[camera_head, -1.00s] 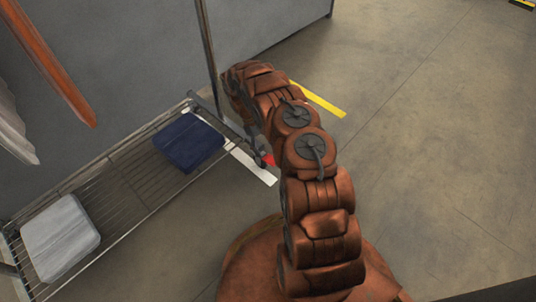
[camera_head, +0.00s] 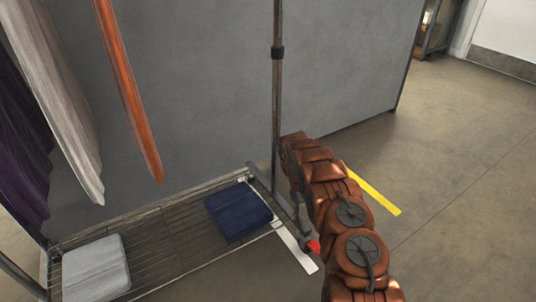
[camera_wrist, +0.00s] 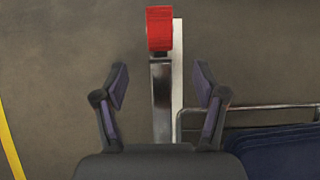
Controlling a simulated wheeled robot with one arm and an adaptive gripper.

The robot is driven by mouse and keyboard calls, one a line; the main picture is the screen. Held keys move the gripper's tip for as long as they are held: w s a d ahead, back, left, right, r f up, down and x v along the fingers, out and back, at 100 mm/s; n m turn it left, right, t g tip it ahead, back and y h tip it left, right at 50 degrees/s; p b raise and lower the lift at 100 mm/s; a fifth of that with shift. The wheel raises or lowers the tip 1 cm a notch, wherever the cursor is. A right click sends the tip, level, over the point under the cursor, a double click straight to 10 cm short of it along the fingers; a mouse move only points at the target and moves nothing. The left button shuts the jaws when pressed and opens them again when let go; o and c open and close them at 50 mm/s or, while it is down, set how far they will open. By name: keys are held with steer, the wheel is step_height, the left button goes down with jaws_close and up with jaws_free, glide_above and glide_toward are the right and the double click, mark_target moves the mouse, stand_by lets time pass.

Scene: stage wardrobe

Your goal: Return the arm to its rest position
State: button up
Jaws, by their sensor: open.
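My gripper (camera_wrist: 160,92) shows in the wrist view with its two fingers spread apart and nothing between them. Past the fingertips is the metal foot (camera_wrist: 162,100) of the clothes rack, with a red end cap (camera_wrist: 160,29). In the head view my copper-coloured arm (camera_head: 335,205) reaches up from the lower right to beside the rack's upright post (camera_head: 277,110). The gripper itself is hidden behind the arm there. The red cap (camera_head: 313,247) shows just left of the arm.
The rack's wire shelf (camera_head: 165,235) holds a folded navy cloth (camera_head: 238,211) and a folded pale grey cloth (camera_head: 96,268). Orange (camera_head: 130,90), pale and purple garments hang above. A grey partition (camera_head: 210,70) stands behind. Yellow tape (camera_head: 374,190) marks the floor; open floor lies right.

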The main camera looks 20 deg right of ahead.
steer(key=shift+r, duration=0.1)
steer(key=s+a+r+m+t+p, duration=0.1)
steer(key=s+a+r+p, duration=0.15)
steer(key=r+p, duration=0.9)
steer(key=s+a+r+p, duration=0.2)
steer(key=s+r, duration=0.2)
steer(key=r, duration=1.6)
steer(key=s+a+r+m+t+p, duration=0.15)
steer(key=s+r+p, duration=0.4)
steer(key=r, duration=1.05)
steer(key=s+a+r+p, duration=0.4)
steer(key=s+r+p, duration=0.3)
steer(key=s+r, duration=0.2)
steer(key=s+a+r+t+y+p, duration=0.1)
steer(key=s+a+r+p, duration=0.3)
steer(key=s+r+p, duration=0.4)
steer(key=s+a+r+p, duration=0.5)
steer(key=s+r+p, duration=0.3)
steer(key=s+r, duration=0.2)
step_height(320, 180, up, 3)
steer(key=shift+s+f+t, duration=0.1)
steer(key=shift+s+t, duration=0.25)
